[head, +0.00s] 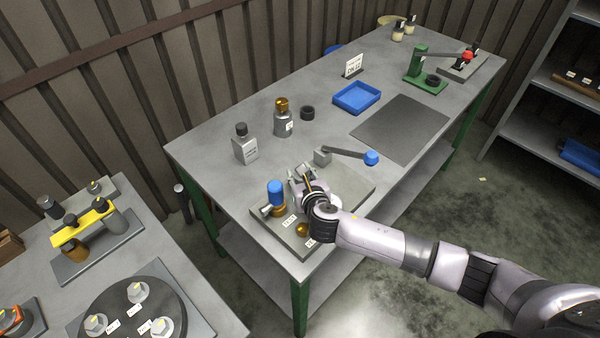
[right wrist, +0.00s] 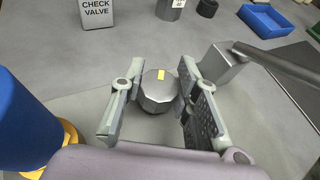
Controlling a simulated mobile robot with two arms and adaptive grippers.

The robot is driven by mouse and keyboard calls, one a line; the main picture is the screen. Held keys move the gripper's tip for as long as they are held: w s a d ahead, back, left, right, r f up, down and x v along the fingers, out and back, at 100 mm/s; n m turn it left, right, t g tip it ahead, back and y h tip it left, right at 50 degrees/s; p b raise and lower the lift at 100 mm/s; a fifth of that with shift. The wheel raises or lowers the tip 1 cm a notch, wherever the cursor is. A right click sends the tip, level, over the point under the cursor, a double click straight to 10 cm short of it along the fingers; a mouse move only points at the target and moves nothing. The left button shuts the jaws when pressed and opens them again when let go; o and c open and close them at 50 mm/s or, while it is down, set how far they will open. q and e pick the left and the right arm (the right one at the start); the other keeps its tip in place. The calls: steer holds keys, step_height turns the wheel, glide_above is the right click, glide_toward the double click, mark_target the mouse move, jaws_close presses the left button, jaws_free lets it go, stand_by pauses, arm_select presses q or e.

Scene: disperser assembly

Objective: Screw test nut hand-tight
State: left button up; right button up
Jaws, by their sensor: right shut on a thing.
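The test nut (right wrist: 159,97) is a grey, many-sided nut with a yellow mark on its top face. It sits between the two fingers of my right gripper (right wrist: 153,100) in the right wrist view, and the gripper is shut on it. In the head view my right gripper (head: 303,183) is over the grey fixture plate (head: 350,193) at the near end of the workbench. There the gripper mostly hides the nut. What is under the nut, and how far it is threaded, cannot be seen. My left gripper is not in view.
A blue-capped brass fitting (head: 275,195) stands close left of the gripper. A lever with a blue knob (head: 371,158) rises from a grey block to the right. The check valve bottle (head: 245,146), a brass-topped bottle (head: 283,118) and a blue tray (head: 356,97) stand farther back.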

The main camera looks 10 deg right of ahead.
stand_by(0.3)
steer(key=o, duration=1.2)
steer(key=v, duration=1.2)
steer(key=shift+a, duration=0.1)
